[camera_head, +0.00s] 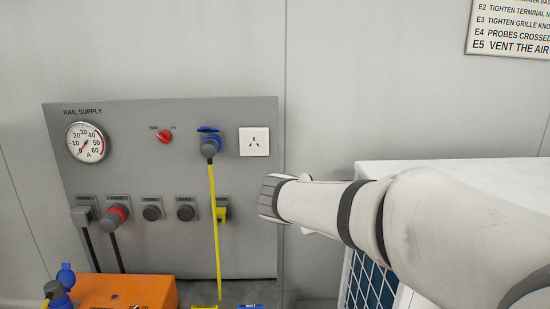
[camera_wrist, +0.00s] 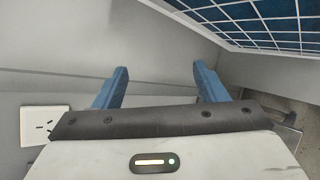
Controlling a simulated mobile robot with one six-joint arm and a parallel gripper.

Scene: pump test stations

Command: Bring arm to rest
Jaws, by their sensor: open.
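My arm (camera_head: 330,207) reaches in from the right in the head view, its end pointing left in front of the grey wall. The fingers are hidden in that view. In the wrist view my gripper (camera_wrist: 161,88) shows two blue fingers spread wide apart. It is open with nothing between the fingers. The grey rail supply panel (camera_head: 130,185) is to the left of the arm's end. A white socket (camera_head: 254,142) on it also shows at the left of the wrist view (camera_wrist: 45,124).
A white-topped unit with a blue grille (camera_head: 369,282) stands below my arm; the grille also shows in the wrist view (camera_wrist: 265,22). An orange box (camera_head: 125,291) sits below the panel. A sign (camera_head: 510,30) is upper right.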

